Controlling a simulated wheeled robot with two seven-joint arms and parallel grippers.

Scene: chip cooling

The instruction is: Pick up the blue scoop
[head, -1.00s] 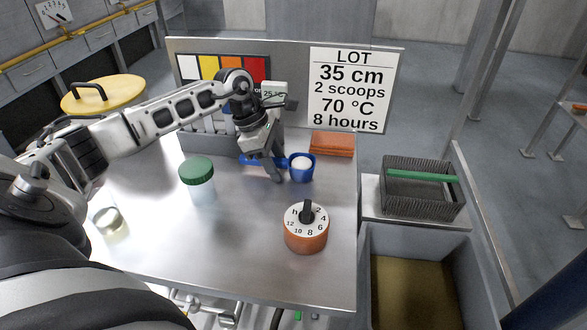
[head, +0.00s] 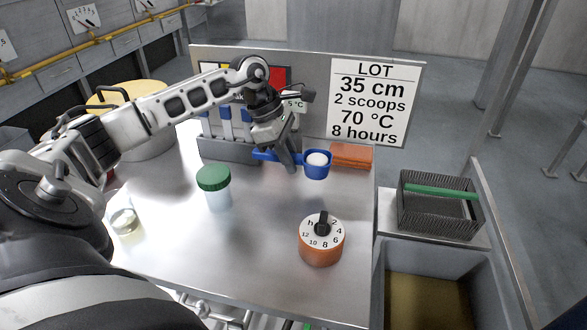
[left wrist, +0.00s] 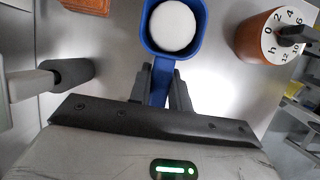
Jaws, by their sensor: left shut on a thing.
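The blue scoop (head: 317,168) holds white contents in its cup. It shows in the left wrist view (left wrist: 149,50), with the round white contents filling most of the cup. My left gripper (head: 288,160) is shut on the scoop's handle, with one finger on each side of it in the left wrist view (left wrist: 162,90). The scoop appears level. Whether it is clear of the table is hard to tell from these views. My right gripper is not in view.
A green-lidded jar (head: 214,180) stands left of the scoop, and an orange timer (head: 321,245) stands in front. Orange slabs (head: 352,155) lie behind to the right. A grey rack (head: 228,149) is behind. A wire basket (head: 440,222) stands right of the table.

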